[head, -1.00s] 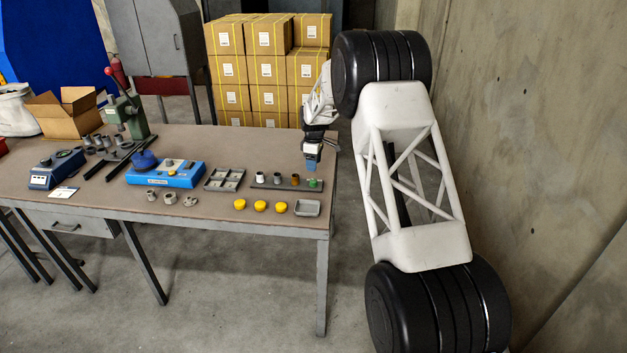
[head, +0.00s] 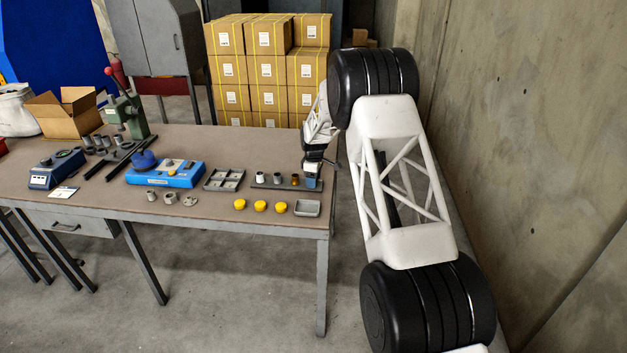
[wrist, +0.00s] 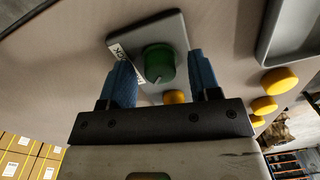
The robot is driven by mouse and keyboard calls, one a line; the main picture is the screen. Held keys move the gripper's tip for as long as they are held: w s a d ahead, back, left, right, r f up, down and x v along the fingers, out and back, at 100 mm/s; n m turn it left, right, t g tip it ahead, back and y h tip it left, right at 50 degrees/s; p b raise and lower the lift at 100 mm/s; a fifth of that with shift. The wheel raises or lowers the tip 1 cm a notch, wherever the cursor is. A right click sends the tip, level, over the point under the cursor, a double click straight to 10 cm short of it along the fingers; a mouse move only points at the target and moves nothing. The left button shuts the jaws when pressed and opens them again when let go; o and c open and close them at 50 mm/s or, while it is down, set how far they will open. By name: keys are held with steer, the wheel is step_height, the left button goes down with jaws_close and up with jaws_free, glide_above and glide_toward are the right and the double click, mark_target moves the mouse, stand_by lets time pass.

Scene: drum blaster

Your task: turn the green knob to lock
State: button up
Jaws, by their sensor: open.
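The green knob (wrist: 159,63) sits on a grey plate (wrist: 178,27) with a white label (wrist: 117,50) in the wrist view. The label's lettering is only partly readable. My gripper (wrist: 163,75) is open, with one blue finger on each side of the knob and a gap visible between fingers and knob. In the head view my gripper (head: 311,181) is over the right end of the dark strip (head: 266,186) and hides the green knob. I cannot tell how far down the fingers reach around the knob.
Several small cylinders, one of them brown (head: 295,180), stand on the strip left of my gripper. Yellow caps (head: 260,206) and a small grey tray (head: 307,208) lie in front. A divided tray (head: 224,180) and blue device (head: 166,174) are farther left. The table's right edge is close.

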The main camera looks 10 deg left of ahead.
steer(key=c, duration=0.9)
